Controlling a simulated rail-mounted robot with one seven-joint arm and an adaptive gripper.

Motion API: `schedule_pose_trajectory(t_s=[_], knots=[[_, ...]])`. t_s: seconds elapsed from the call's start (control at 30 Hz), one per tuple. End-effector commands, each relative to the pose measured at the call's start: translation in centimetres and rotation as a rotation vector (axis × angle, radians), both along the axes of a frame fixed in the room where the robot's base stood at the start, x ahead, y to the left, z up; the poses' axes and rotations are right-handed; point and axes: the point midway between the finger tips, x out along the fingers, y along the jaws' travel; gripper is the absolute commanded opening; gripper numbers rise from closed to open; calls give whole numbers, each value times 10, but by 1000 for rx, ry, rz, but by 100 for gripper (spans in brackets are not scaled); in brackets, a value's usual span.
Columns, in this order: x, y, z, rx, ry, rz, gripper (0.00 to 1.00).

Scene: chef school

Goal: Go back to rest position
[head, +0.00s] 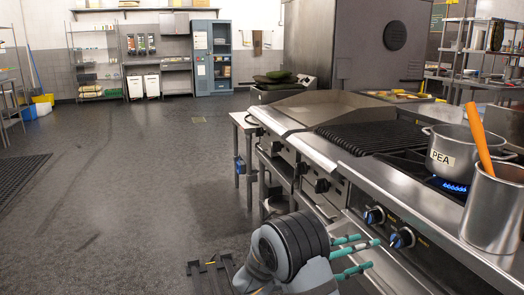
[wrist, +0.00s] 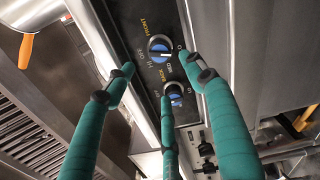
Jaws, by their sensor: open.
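My gripper (head: 368,250) is at the lower middle of the head view, in front of the stove's front panel. Its teal fingers are spread open with nothing between them. In the wrist view my gripper (wrist: 158,85) has its fingers apart, over the dark control panel. Two blue-ringed knobs (head: 375,215) and (head: 402,237) are on that panel, just beyond the fingertips. The wrist view shows the front-burner knob (wrist: 160,47) and the back-burner knob (wrist: 175,91) between the fingers. I cannot tell whether a fingertip touches a knob.
A pot marked PEA (head: 452,158) stands over a lit blue flame (head: 455,188). A steel container (head: 493,212) with an orange-handled tool (head: 478,138) stands near the stove's front right edge. The floor (head: 140,170) to the left is largely clear.

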Motion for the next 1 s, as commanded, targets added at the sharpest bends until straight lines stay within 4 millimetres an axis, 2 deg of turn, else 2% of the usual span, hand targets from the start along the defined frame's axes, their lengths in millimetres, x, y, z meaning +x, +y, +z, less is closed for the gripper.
schedule_pose_trajectory(t_s=[0.03, 0.47, 0.53, 1.0], knots=[[1, -21, 0, -1, 2, -21, 55], [32, -109, 1, 0, -1, -20, 55], [34, -110, -8, 22, -65, -11, 55], [34, -110, -8, 263, -747, -9, 55]])
